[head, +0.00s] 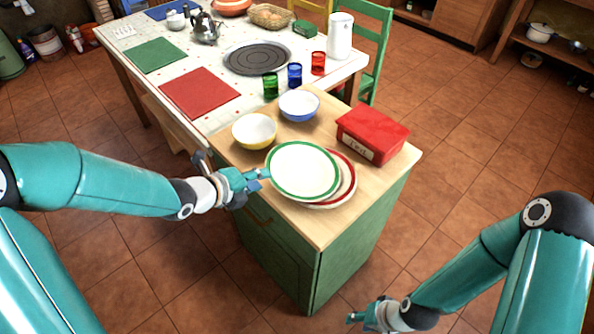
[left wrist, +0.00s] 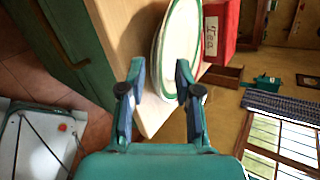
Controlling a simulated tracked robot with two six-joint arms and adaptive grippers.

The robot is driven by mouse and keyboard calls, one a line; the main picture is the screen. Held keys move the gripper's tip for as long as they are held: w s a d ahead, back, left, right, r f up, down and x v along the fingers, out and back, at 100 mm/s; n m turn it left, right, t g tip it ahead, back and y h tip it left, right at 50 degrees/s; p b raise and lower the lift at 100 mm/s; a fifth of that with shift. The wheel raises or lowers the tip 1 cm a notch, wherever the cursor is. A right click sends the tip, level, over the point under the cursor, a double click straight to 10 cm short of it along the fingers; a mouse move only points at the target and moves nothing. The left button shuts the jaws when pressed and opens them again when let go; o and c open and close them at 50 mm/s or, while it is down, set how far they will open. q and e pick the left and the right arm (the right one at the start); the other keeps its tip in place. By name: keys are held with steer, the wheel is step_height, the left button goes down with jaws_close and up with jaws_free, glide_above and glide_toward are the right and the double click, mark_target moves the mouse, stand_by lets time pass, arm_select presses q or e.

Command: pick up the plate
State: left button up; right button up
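A white plate with a green rim (head: 304,170) lies on top of a red-rimmed plate (head: 347,185) on the green cabinet's wooden top. The top plate also shows in the left wrist view (left wrist: 181,45), with its near edge between my fingers. My left gripper (head: 258,178) is at the left edge of the plates. In the left wrist view its two fingers (left wrist: 160,75) are apart, one on each side of the plate edge; I cannot tell whether they touch it. My right gripper (head: 358,316) is low over the floor, away from the cabinet, too small to read.
A yellow bowl (head: 254,131) and a blue bowl (head: 299,105) stand behind the plates. A red box (head: 372,134) stands to their right. Beyond is a table (head: 225,113) with mats, coloured glasses and a kettle. The cabinet top's front corner (head: 318,228) is bare.

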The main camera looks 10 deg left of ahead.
arm_select(q)
steer(key=shift+p+x, duration=0.3)
steer(key=shift+x, duration=1.95)
steer(key=shift+w+r, duration=0.1)
jaws_close()
